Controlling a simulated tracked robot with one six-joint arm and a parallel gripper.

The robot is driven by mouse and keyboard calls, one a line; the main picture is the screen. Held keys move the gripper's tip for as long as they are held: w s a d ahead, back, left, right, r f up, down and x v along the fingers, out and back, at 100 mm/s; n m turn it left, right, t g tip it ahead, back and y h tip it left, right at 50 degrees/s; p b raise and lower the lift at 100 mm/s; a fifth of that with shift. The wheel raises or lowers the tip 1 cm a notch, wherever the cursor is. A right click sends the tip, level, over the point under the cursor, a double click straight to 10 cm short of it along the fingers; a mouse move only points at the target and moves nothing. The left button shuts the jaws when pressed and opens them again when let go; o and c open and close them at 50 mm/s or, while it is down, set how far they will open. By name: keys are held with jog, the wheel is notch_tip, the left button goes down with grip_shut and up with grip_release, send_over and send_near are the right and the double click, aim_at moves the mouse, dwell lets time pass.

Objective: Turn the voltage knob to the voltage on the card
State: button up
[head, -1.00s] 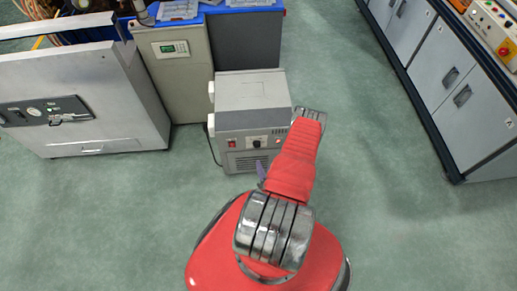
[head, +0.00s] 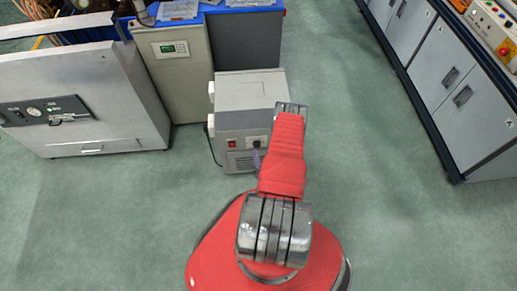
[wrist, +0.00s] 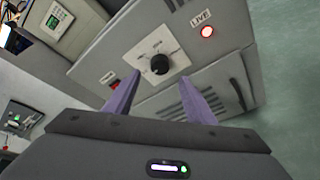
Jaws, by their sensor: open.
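The voltage knob (wrist: 160,65) is a black round knob on a white dial plate (wrist: 158,44), on the front of a grey box (head: 248,92). My gripper (wrist: 160,88) is open in the wrist view, with its two purple fingers apart. The knob shows between and beyond the fingertips, and the fingers appear not to touch it. In the head view my arm hides most of the gripper and the right part of the box's front. The dial markings are too small to read. The card is not identifiable in these frames.
The green floor is clear to the right.

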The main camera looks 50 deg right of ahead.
aim_at(257, 146)
jog(key=x, duration=0.6)
jog(key=shift+w+d+f, duration=0.15)
jog(key=shift+w+d, duration=0.05)
jog(key=shift+w, duration=0.05)
